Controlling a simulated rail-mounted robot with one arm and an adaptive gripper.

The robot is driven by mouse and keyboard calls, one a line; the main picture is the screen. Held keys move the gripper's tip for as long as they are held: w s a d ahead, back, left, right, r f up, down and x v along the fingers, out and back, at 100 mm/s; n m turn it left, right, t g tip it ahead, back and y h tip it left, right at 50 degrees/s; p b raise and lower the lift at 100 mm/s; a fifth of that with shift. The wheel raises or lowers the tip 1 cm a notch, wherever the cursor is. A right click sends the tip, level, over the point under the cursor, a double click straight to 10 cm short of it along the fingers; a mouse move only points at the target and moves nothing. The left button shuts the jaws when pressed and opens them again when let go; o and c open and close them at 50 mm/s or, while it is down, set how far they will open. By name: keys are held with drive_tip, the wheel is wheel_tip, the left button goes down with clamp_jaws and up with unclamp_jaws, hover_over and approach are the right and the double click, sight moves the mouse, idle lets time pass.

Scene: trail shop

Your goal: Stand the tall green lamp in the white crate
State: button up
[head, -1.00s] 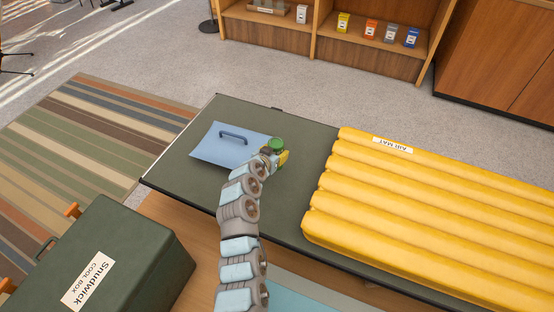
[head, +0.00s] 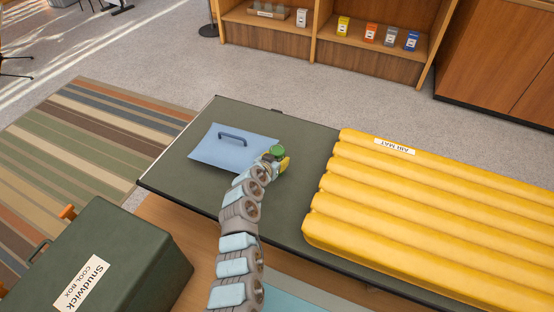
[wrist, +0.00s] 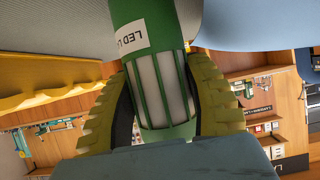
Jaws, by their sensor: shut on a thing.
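My gripper (wrist: 165,85) is shut on the green lamp (wrist: 128,12), with one yellow ribbed finger on each side of its pale, green-barred section. A white label starting "LED L" shows on the lamp. In the head view only the lamp's round green top (head: 277,152) shows, and my arm and gripper (head: 281,163) hide the rest. The gripper is over the dark green table, just right of a blue panel with a handle. I cannot tell whether the lamp touches the table. No white crate is visible in either view.
The blue handled panel (head: 212,151) lies on the dark green table (head: 305,140). A yellow air mat (head: 425,205) covers the table's right part. A green cool box (head: 130,245) stands at lower left. Shelves (head: 375,52) stand behind. A strip of table before the mat is bare.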

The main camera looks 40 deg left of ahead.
drive_tip(key=shift+f, duration=0.15)
drive_tip(key=o, duration=0.9)
drive_tip(key=shift+s+r, duration=0.3)
drive_tip(key=shift+r, duration=0.15)
drive_tip(key=shift+p+v, duration=0.7)
drive_tip(key=shift+v, duration=0.4)
drive_tip(key=shift+p+v, duration=1.25)
drive_tip(key=shift+v, duration=3.05)
drive_tip(key=o, duration=0.4)
drive_tip(key=shift+s+d, duration=0.15)
drive_tip(key=shift+s, duration=0.1)
